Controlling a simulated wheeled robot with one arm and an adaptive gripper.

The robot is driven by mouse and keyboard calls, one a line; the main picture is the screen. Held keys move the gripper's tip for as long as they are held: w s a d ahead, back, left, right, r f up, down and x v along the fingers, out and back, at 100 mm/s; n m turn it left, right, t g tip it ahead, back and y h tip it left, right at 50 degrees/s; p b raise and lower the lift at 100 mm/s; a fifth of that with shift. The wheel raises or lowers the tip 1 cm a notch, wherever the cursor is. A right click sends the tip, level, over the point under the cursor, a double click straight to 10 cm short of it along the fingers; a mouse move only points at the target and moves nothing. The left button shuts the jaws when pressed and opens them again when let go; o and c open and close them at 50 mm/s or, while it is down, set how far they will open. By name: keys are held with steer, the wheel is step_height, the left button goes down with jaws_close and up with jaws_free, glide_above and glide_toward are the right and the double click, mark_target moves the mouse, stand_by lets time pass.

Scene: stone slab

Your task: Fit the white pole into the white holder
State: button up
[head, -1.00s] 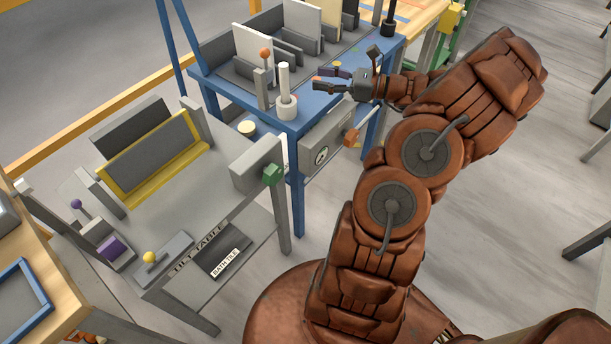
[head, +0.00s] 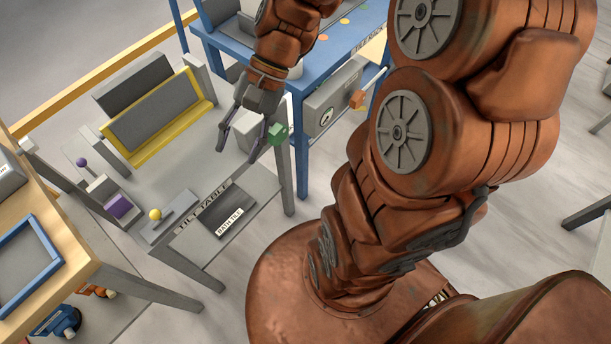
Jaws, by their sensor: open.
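My gripper (head: 237,155) is open and empty, pointing down over the right part of the grey tilt table, beside the green knob. The white pole is not visible; my forearm covers the spot on the blue table where it stood upright in a white holder earlier.
The grey tilt table (head: 187,178) carries a yellow-framed panel (head: 155,130), a green knob (head: 278,135), a yellow knob (head: 155,214) and a purple block (head: 118,206). The blue table (head: 335,55) stands behind. A wooden table (head: 75,262) is at left.

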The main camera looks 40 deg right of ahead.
steer(key=s+d+n+h, duration=0.2)
steer(key=s+n+h, duration=0.2)
steer(key=s, duration=0.2)
steer(key=s+d+f+n+h, duration=0.1)
steer(key=s+d+n+h, duration=0.2)
steer(key=s, duration=0.3)
steer(key=shift+s+n+h, duration=0.25)
steer(key=shift+n+h, duration=0.25)
steer(key=shift+n, duration=0.2)
